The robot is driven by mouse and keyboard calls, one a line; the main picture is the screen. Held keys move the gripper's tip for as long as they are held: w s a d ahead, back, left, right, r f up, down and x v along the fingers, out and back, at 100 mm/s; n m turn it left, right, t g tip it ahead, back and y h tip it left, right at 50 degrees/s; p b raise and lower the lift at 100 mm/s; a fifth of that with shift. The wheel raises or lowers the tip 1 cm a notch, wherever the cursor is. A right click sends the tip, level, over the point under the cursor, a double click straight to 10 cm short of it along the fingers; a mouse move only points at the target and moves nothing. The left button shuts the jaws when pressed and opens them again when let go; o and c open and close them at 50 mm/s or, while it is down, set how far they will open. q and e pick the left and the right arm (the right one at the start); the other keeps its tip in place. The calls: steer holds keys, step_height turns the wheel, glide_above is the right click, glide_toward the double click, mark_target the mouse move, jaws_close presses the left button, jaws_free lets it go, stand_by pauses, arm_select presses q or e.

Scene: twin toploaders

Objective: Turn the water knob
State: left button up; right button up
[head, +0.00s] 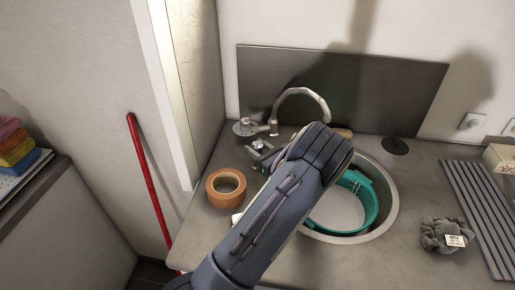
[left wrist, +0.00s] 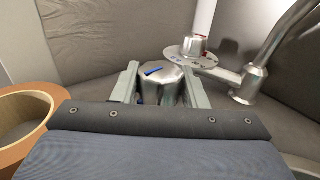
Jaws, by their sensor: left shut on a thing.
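The metal water knob (left wrist: 158,76) with a blue mark on top sits between the two fingers of my left gripper (left wrist: 160,84) in the left wrist view. The fingers are shut on its sides. In the head view my left gripper (head: 263,154) is beside the base of the tap, partly covered by my arm. A second metal knob (left wrist: 193,45) with a red mark stands on a round marked plate just behind. The curved metal faucet (head: 305,92) rises beside the knobs. My right gripper is not in view.
A roll of brown tape (head: 213,195) lies left of my arm. The round sink (head: 388,205) holds a teal strainer (head: 371,201). A grey crumpled cloth (head: 437,237) and a ribbed rack (head: 478,210) lie at right. The front right counter is clear.

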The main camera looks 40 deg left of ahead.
mark_target(262, 151)
arm_select(q)
steer(key=shift+m+t+h+b, duration=0.3)
steer(key=shift+m+t, duration=0.4)
steer(key=shift+t, duration=0.3)
steer(key=o, duration=0.9)
steer(key=shift+o, duration=0.2)
steer(key=b+v, duration=0.1)
steer(key=v, duration=0.6)
steer(key=shift+f+b, duration=0.1)
steer(key=shift+b, duration=0.2)
steer(key=shift+s+d, duration=0.15)
steer(key=shift+d, duration=0.25)
